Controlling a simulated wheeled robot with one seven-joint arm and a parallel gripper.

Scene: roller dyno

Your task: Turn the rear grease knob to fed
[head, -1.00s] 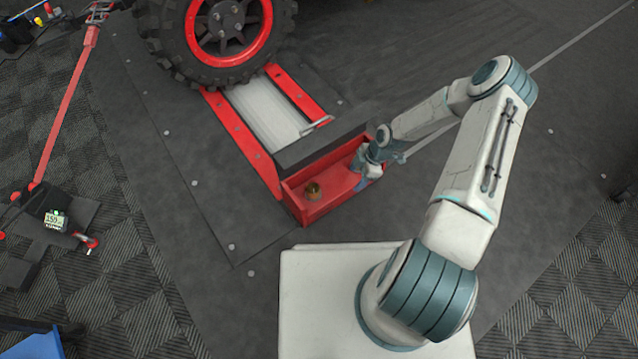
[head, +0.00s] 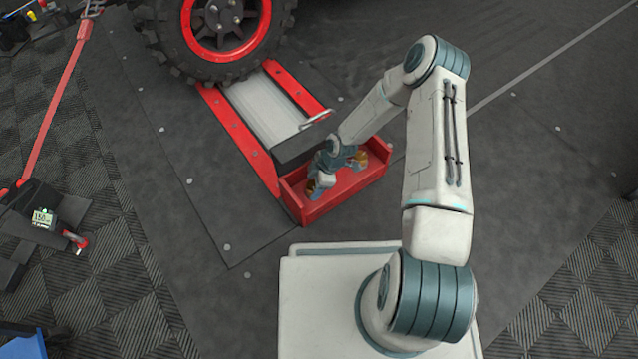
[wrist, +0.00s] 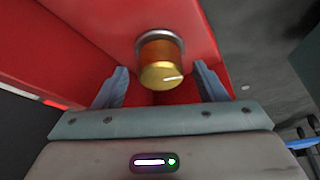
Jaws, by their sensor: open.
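A brass-gold knob (wrist: 161,62) with a white pointer line shows in the wrist view, standing out from a red surface. My gripper (wrist: 160,74) is open, one finger on each side of the knob, with visible gaps. In the head view my gripper (head: 319,184) is over the left part of the red box (head: 348,194), and a bit of a knob (head: 310,187) shows beside a finger. A second gold knob (head: 362,158) shows at the box's right part. I cannot tell which is the rear one, and no fed label is readable.
The roller bed (head: 262,103) with red rails leads up to a large tyre (head: 165,40). The floor right of the box is clear.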

